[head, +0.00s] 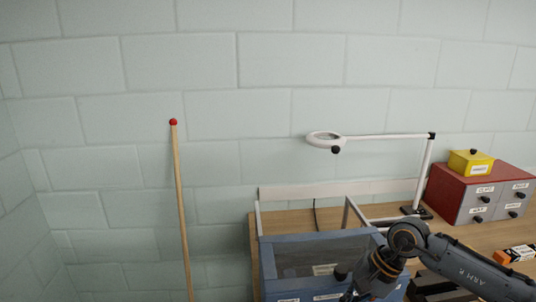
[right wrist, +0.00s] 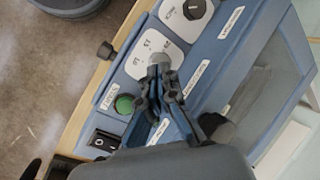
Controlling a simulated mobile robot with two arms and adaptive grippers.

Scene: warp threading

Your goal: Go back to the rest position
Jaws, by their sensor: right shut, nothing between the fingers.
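My right gripper (right wrist: 160,78) is shut and empty in the right wrist view. Its fingertips overlap a grey knob (right wrist: 159,62) on a white dial plate of the blue machine panel; I cannot tell whether they touch it. In the head view my right arm comes in from the lower right and bends down over the right side of the blue machine (head: 315,245). The fingertips are not clear there. My left gripper is in neither view.
The panel has a black knob (right wrist: 194,9), a green button (right wrist: 125,104) and a black rocker switch (right wrist: 103,142). A ring lamp (head: 326,139), red drawer box (head: 458,178), yellow box (head: 470,163) and orange box (head: 514,255) are behind. A red-tipped pole (head: 180,190) stands left.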

